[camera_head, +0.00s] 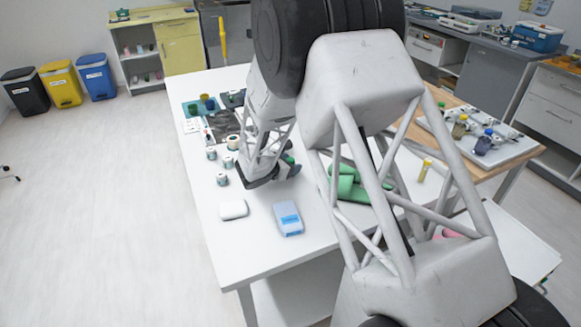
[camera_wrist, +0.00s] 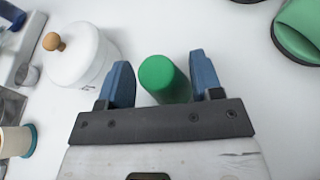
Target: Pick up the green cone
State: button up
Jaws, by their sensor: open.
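The green cone (camera_wrist: 165,80) stands on the white table between my gripper's two blue fingers in the wrist view. Its rounded green top faces the camera, and its lower part is partly hidden by the gripper body. My gripper (camera_wrist: 160,66) is open, with a finger on each side of the cone. A gap shows on the left; the right finger is very close, and I cannot tell if it touches. In the head view a small green top (camera_head: 288,158) shows beside my gripper, probably the same cone.
A white jar with a wooden knob (camera_wrist: 80,62) stands close left of the left finger. A thread spool (camera_wrist: 14,141) is lower left. Green objects (camera_head: 350,185) lie to the right.

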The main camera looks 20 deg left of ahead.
aim_at(290, 159)
jog(key=c, duration=0.8)
jog(key=shift+r, duration=0.1)
jog(key=shift+r, duration=0.85)
jog(key=shift+s+r, duration=0.1)
jog(key=shift+r, duration=0.85)
jog(key=s+d, duration=0.3)
jog(key=s, duration=0.1)
jog(key=s+d, duration=0.2)
jog(key=s, duration=0.3)
jog(key=s+d+r, duration=0.1)
jog(key=s+d, duration=0.2)
jog(key=s, duration=0.1)
jog(key=shift+s+d+r, duration=0.1)
jog(key=shift+s+d, duration=0.1)
jog(key=shift+d, duration=0.1)
